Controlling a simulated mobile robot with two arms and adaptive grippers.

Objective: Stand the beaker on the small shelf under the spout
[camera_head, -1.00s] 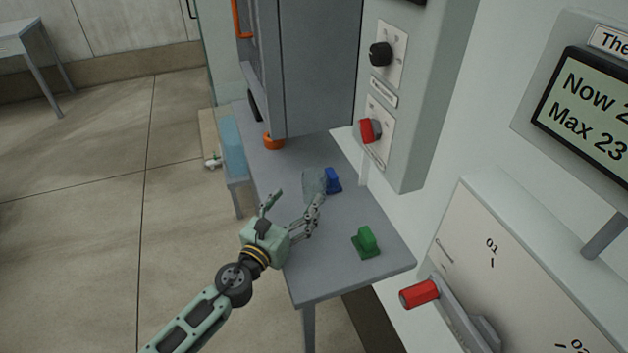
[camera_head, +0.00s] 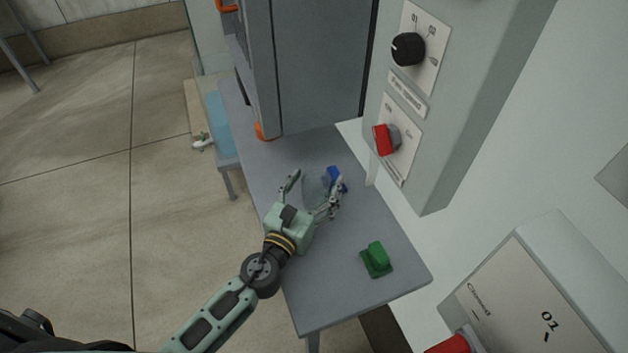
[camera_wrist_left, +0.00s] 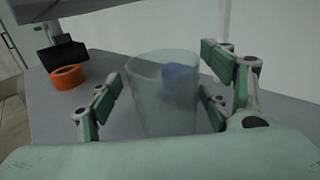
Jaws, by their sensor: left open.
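The beaker (camera_head: 315,187) is a clear, bluish, upright cup standing on the grey table (camera_head: 305,295). In the left wrist view the beaker (camera_wrist_left: 163,95) stands between the fingers of my left gripper. My left gripper (camera_head: 314,186) is open, with one finger on each side of the beaker; a gap shows at its left side, and contact on the right cannot be told. In the left wrist view the gripper (camera_wrist_left: 160,105) looks level with the beaker's wall. The small shelf and the spout cannot be made out for certain. My right gripper does not show.
A blue object (camera_head: 335,178) sits just behind the beaker. A green block (camera_head: 376,259) lies near the table's front right. An orange ring (camera_wrist_left: 67,77) is at the back left, by a grey cabinet (camera_head: 318,70). A wall panel with a black knob (camera_head: 408,49) and red switch (camera_head: 385,140) rises at right.

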